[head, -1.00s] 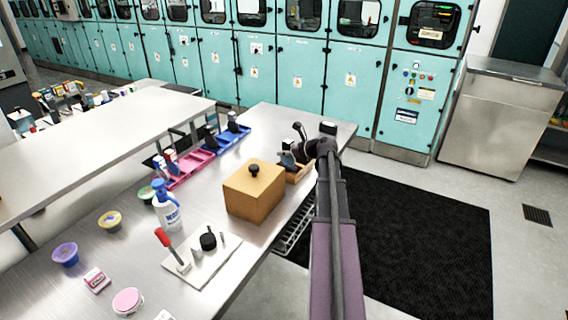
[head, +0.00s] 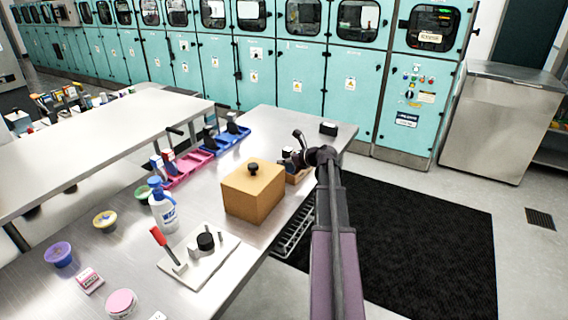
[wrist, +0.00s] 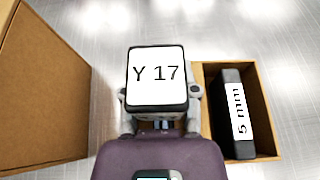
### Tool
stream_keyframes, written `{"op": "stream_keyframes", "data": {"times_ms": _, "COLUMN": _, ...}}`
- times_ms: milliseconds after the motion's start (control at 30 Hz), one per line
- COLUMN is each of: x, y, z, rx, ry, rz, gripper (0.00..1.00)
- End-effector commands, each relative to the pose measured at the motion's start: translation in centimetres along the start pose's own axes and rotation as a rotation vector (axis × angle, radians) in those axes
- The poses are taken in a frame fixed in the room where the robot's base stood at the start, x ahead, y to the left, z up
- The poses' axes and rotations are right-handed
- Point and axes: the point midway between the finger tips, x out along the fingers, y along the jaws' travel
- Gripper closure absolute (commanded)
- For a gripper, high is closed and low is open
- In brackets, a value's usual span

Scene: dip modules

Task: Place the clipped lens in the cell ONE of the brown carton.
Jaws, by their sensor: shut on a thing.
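My gripper (wrist: 160,122) is shut on a dark block with a white face marked "Y 17" (wrist: 157,77), seen in the wrist view. The frames do not show whether this block is the clipped lens. The open brown carton (wrist: 266,98) is just right of my gripper in the wrist view. A black block marked "5 mm" (wrist: 231,115) stands in its visible part. No cell mark can be read, and my gripper may hide part of the carton. In the head view my gripper (head: 297,160) is over the table near the carton (head: 300,177), which is mostly hidden.
A large closed brown box with a black knob (head: 252,195) stands beside the carton; its side (wrist: 40,95) fills the wrist view's left. Pink (head: 187,168) and blue (head: 226,141) trays lie behind.

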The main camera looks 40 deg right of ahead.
Motion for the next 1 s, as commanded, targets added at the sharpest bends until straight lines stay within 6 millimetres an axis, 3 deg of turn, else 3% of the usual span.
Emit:
{"op": "stream_keyframes", "data": {"times_ms": 467, "x": 0.18, "y": 0.02, "z": -0.37, "rx": 0.000, "ry": 0.000, "rz": 0.000, "gripper": 1.00}}
{"op": "stream_keyframes", "data": {"times_ms": 500, "x": 0.18, "y": 0.02, "z": -0.37, "rx": 0.000, "ry": 0.000, "rz": 0.000, "gripper": 0.58}}
{"op": "stream_keyframes", "data": {"times_ms": 600, "x": 0.15, "y": 0.03, "z": -0.29, "rx": 0.000, "ry": 0.000, "rz": 0.000, "gripper": 0.28}}
{"op": "stream_keyframes", "data": {"times_ms": 1000, "x": 0.15, "y": 0.04, "z": -0.26, "rx": 0.000, "ry": 0.000, "rz": 0.001, "gripper": 0.26}}
